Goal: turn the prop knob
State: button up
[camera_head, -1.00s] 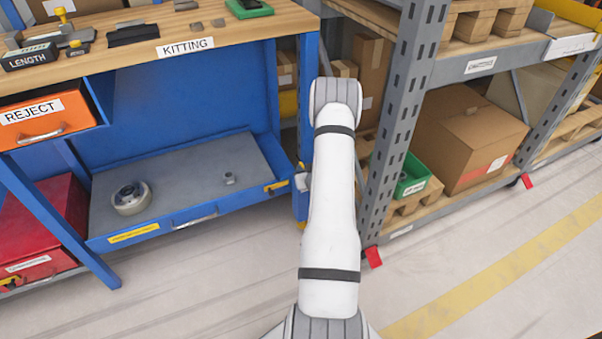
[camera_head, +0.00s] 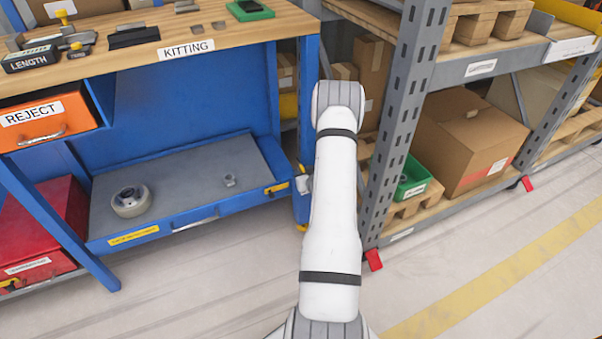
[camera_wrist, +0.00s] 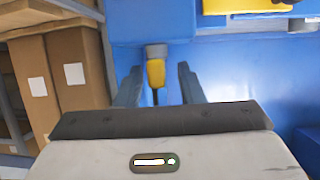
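In the wrist view a yellow knob-like piece (camera_wrist: 155,72) with a grey cap stands out against a blue panel (camera_wrist: 225,70). It appears between the two fingers of my gripper (camera_wrist: 160,69), with a gap on each side. My gripper is open, and I cannot tell how far beyond the fingertips the piece is. I take it for the prop knob, but no label shows. In the head view my arm hides most of my gripper, beside the right leg of the blue bench (camera_head: 310,95).
A grey rack upright (camera_head: 400,110) stands close to the right of my arm. Cardboard boxes (camera_wrist: 72,70) are at left in the wrist view. Open floor lies in front.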

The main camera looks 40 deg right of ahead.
jog(key=p+v, duration=0.2)
jog(key=v, duration=0.5)
jog(key=shift+s+r, duration=0.2)
jog(key=shift+s, duration=0.15)
jog(key=shift+a, duration=0.1)
jog(key=w+a+r+n+g+p, duration=0.15)
jog(key=a+r+p, duration=0.35)
jog(key=r, duration=0.6)
jog(key=a+r+g+y+p, duration=0.15)
jog(key=a+r+p, duration=0.35)
jog(key=r, duration=0.7)
jog(key=w+a+r+g+h+p, duration=0.15)
jog(key=a+r+p, duration=0.35)
jog(key=r, duration=0.6)
jog(key=s+a+r+n+g+y+p, duration=0.1)
jog(key=s+a+r+g+y+p, duration=0.1)
jog(key=s+a+r+p, duration=0.5)
jog(key=s+a+r+n+g+y+p, duration=0.1)
jog(key=s+a+r+g+p, duration=0.3)
jog(key=s+a+r+p, duration=0.4)
jog(key=s+a+r+y, duration=0.1)
jog(key=s+a+r, duration=0.4)
jog(key=s+r, duration=0.3)
jog(key=shift+v, duration=2.2)
